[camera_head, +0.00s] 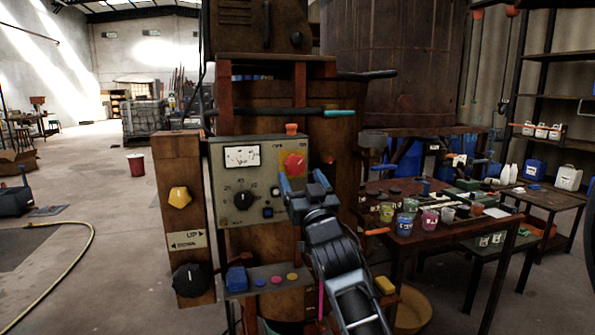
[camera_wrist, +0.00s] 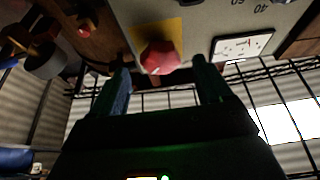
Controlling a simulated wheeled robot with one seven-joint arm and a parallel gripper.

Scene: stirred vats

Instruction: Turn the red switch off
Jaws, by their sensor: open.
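The red switch (camera_head: 294,163) is a knob on a yellow plate, at the upper right of the grey control panel (camera_head: 228,205). It also shows in the wrist view (camera_wrist: 160,57), close ahead and between the two fingertips. My gripper (camera_head: 303,181) is open in front of the panel's right side, with its fingers just below the switch in the head view. In the wrist view my gripper (camera_wrist: 162,74) has a finger on either side of the knob. I cannot tell whether either finger touches it.
The panel also has a meter (camera_head: 242,156) and a black dial (camera_head: 242,199). A post to its left bears a yellow knob (camera_head: 180,197) and a black knob (camera_head: 190,280). Colored buttons (camera_head: 276,280) sit on a ledge below. A table with cups (camera_head: 404,224) stands at right.

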